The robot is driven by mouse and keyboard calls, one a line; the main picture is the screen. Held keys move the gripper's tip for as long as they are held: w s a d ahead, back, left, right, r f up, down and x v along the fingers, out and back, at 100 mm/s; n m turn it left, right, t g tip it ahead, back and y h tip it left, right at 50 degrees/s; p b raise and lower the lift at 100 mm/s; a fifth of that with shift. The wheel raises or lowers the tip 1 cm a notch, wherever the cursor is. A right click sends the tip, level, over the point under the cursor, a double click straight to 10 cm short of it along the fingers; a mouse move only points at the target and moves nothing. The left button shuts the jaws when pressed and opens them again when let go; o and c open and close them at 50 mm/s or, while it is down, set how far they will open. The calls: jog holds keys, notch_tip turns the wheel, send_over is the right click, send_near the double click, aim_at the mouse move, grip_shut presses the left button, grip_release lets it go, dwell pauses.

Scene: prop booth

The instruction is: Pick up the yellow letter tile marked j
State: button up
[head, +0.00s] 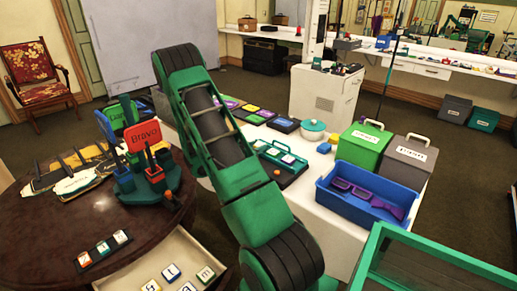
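An open pale drawer (206,250) at the bottom holds several white-faced letter tiles with coloured edges. A tile with a yellow edge (151,286) lies at its lower left, partly cut by the picture's edge; I cannot read its letter surely. Beside it are a blue-edged tile (171,272), a green-edged tile (206,274) and another tile (188,287) at the bottom edge. My green and black arm crosses the middle of the view. My gripper does not show.
The round dark table (150,219) carries a pen holder with a red "Bravo" sign (143,136) and model boats (78,183). A white table (325,224) to the right holds a blue bin (349,207) and lidded boxes. A green-framed case (430,262) stands at lower right.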

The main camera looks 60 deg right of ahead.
jog(key=shift+a, duration=0.1)
jog(key=shift+c, duration=1.3)
